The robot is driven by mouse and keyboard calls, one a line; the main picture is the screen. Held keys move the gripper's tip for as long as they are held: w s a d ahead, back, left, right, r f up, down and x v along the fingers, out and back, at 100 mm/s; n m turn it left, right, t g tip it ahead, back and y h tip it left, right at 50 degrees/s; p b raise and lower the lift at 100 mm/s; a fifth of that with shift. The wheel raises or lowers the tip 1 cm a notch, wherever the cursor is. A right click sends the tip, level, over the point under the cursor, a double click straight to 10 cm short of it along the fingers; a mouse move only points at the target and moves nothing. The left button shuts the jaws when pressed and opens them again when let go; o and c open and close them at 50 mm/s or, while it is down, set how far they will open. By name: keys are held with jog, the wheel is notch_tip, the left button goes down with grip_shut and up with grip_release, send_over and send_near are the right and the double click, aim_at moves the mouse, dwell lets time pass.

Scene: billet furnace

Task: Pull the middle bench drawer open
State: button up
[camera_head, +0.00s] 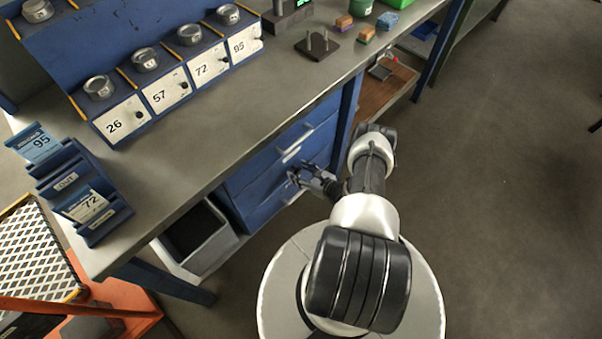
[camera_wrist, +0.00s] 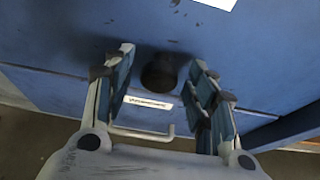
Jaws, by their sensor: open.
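The blue bench drawer unit (camera_head: 262,172) stands under the bench top, with pale bar handles on its fronts. One handle (camera_head: 298,141) shows high on it. My gripper (camera_head: 300,178) is in front of the lower part of the fronts and hides some of them. In the wrist view my gripper (camera_wrist: 160,85) is open, its two fingers apart. A dark round knob (camera_wrist: 159,73) shows between the fingers on a blue front (camera_wrist: 60,45). Below it are a white label (camera_wrist: 148,102) and a pale bar handle (camera_wrist: 143,134). I cannot tell whether the fingers touch anything.
A grey open bin (camera_head: 200,245) stands left of the drawers. The bench top (camera_head: 215,130) above carries numbered boxes (camera_head: 120,118) and a blue card rack (camera_head: 75,190). A bench leg (camera_head: 347,110) is right of the drawers. The floor (camera_head: 500,200) at right is clear.

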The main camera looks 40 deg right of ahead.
jog(key=shift+c, duration=0.6)
grip_shut()
